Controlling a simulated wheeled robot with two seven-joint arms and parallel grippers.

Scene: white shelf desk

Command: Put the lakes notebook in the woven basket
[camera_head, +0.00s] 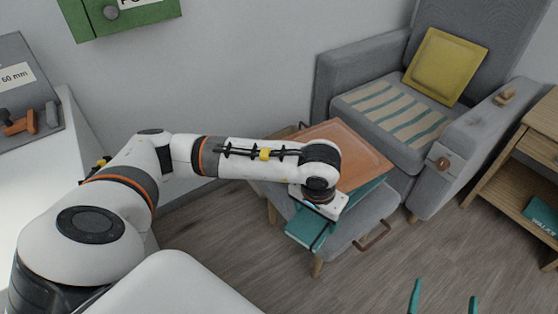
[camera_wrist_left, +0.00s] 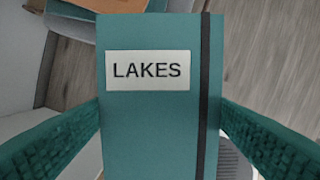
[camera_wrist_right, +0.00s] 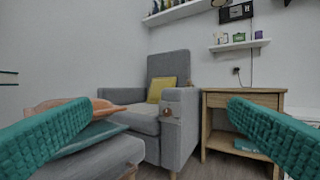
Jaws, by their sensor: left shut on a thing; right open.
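The lakes notebook (camera_wrist_left: 150,130) is teal, with a white label reading LAKES and a dark elastic band. It fills the middle of the left wrist view. My left gripper (camera_wrist_left: 160,112) is shut on it, one finger at each side edge. In the head view the notebook (camera_head: 303,229) hangs below my left gripper (camera_head: 318,208), over the front of the grey ottoman; my wrist hides part of it. My right gripper (camera_head: 445,288) is open and empty at the bottom right; its two fingers also show in the right wrist view (camera_wrist_right: 160,108). I cannot make out a woven basket.
The grey ottoman (camera_head: 370,222) bears an orange-brown flat item (camera_head: 350,150) over a teal one. A grey armchair (camera_head: 375,55) with a yellow cushion (camera_head: 445,66) stands behind. A wooden side table (camera_head: 540,145) is at right. The floor in front is clear.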

